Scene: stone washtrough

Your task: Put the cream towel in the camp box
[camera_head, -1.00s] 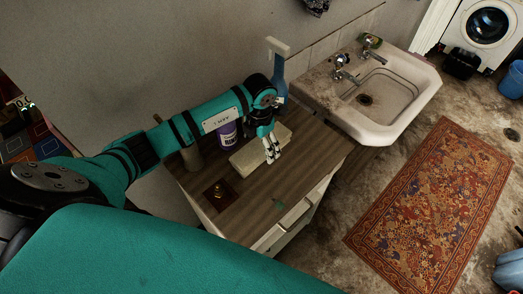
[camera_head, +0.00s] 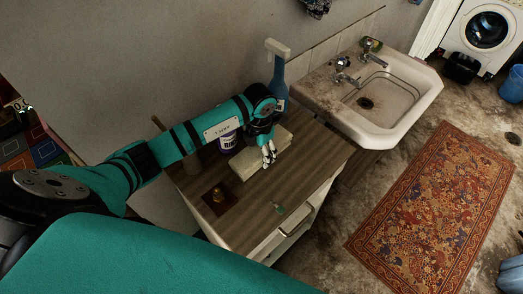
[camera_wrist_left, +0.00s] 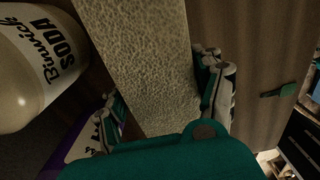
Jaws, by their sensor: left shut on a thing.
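The cream towel (camera_head: 247,164), a folded textured block, lies on the wooden cabinet top (camera_head: 262,208). My left gripper (camera_head: 269,156) comes down over it from above. In the left wrist view the towel (camera_wrist_left: 145,55) runs between the two fingers of the gripper (camera_wrist_left: 163,103), which is shut on it. I cannot tell whether the towel is clear of the wood. I cannot make out the camp box in these views. My right gripper is not in view.
A small brass item (camera_head: 218,194) sits front left. A sink (camera_head: 385,95) adjoins on the right.

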